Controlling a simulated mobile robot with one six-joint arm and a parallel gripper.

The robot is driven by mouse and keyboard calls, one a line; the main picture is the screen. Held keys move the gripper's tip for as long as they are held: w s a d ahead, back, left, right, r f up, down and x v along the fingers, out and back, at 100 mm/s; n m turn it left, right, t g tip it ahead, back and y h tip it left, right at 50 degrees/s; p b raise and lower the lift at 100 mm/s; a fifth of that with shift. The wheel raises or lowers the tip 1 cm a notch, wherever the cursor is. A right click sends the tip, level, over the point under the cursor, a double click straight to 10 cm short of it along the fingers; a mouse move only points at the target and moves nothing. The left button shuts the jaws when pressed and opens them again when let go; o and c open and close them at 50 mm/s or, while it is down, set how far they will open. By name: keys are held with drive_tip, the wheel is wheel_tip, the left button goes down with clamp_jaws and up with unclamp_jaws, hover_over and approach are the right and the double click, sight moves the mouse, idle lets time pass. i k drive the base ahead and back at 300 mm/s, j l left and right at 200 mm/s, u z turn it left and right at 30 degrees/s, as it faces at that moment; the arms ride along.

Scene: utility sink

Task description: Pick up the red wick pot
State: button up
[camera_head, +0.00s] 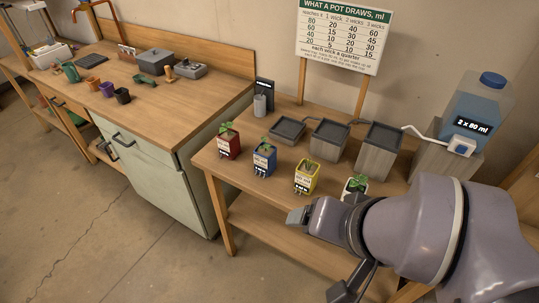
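The red wick pot (230,148) stands upright on the left part of the low wooden table, near its front edge. It has a green seedling on top and a white label on its front. My arm reaches in from the right, and my gripper (299,215) is in front of the table edge, to the right of and nearer than the red pot, clearly apart from it. The fingers are small and seen from the side, so their opening is unclear.
Beside the red pot stand a blue pot (264,160), a yellow pot (306,178) and a white pot (354,185), partly hidden by my arm. Behind are grey trays on blocks (375,155) and a water bottle (480,105). A workbench (190,95) stands left; the floor is clear.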

sight(228, 141)
drive_tip(key=i+j, duration=1.1)
drive_tip(key=i+j+u, duration=0.05)
